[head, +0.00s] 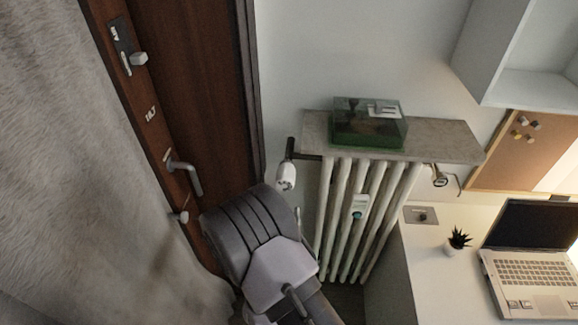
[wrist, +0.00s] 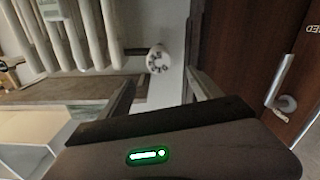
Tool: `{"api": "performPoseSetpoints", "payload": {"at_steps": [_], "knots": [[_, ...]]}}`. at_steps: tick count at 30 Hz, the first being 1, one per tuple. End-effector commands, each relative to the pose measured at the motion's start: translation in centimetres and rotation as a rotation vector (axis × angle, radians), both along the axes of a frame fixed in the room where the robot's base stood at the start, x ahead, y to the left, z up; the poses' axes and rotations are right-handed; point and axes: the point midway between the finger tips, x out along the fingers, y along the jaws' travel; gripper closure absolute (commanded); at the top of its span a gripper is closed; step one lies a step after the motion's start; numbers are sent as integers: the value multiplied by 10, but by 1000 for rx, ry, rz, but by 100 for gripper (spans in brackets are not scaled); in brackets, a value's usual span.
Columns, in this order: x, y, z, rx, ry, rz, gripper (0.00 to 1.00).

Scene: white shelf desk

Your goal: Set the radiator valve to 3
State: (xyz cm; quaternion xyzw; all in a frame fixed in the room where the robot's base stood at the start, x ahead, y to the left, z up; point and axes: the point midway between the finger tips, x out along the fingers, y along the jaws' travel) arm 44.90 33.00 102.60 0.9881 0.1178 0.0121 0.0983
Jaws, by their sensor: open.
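The radiator valve (head: 286,178) is a white round knob at the upper left end of the radiator, on a dark pipe. In the wrist view the valve knob (wrist: 158,59) faces me with dark marks on its face. The marks are too small to read, so I cannot tell its setting. My gripper (wrist: 160,78) is open and empty. Its two dark fingers point toward the knob, one on each side of it in the picture, and the knob appears beyond the fingertips. In the head view my arm hides most of the gripper.
The white radiator (head: 343,215) stands under a stone shelf (head: 445,137) bearing a green glass box (head: 368,124). A brown door (head: 195,90) with a handle (head: 186,175) is to the left. A white desk (head: 440,275) with a laptop and plant is right.

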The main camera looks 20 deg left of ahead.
Motion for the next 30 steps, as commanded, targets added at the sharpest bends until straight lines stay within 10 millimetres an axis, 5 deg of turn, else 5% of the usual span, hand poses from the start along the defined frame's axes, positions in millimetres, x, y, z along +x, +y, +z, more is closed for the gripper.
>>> {"api": "performPoseSetpoints", "payload": {"at_steps": [15,21,30], "knots": [[131,29,1,3,-1,-3,27],[154,35,1,2,0,-2,27],[157,37,1,1,0,-1,27]]}}
